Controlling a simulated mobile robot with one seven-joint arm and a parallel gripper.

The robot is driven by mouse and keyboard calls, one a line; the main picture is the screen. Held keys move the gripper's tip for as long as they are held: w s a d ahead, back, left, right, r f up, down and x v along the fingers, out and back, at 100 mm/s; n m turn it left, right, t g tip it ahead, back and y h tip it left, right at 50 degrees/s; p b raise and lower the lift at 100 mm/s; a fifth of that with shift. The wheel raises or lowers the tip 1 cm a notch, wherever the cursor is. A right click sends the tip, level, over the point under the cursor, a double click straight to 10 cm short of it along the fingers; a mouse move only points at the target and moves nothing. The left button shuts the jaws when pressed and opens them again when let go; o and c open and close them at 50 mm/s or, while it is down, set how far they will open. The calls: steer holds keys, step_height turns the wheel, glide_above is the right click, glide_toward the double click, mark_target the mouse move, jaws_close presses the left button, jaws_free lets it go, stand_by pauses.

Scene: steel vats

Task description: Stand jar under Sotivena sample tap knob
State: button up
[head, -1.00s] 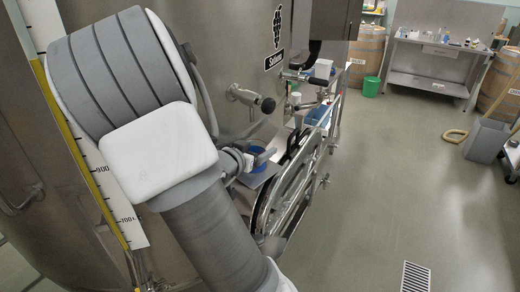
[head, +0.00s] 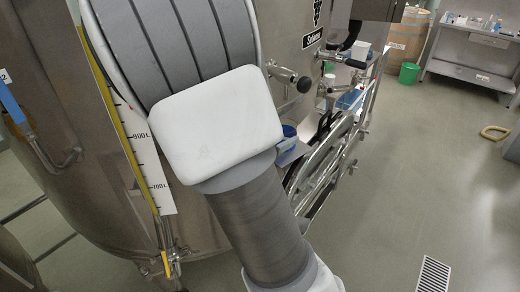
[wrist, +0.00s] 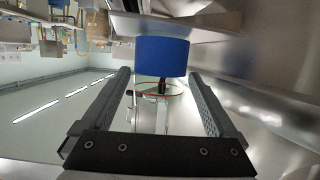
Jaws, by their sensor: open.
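My gripper (wrist: 160,76) is open, with one finger at each side of the wrist view. A blue cylinder (wrist: 161,57), which I take to be the jar, shows between and beyond the fingertips; I see no finger touching it. It also shows in the head view (head: 288,131), low beside the vat, partly hidden by my arm. The sample tap's round black knob (head: 304,84) sticks out from the steel vat wall, above and slightly right of the blue cylinder. A label (head: 313,40) on the vat is only partly readable. My gripper is mostly hidden in the head view.
Another valve with a black handle (head: 354,63) is farther back. A green bin (head: 409,73) and a workbench (head: 470,62) are in the background. The floor at the right is mostly clear.

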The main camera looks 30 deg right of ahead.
steer(key=s+a, duration=0.3)
steer(key=a, duration=0.5)
steer(key=shift+s, duration=0.2)
steer(key=shift+a, duration=0.1)
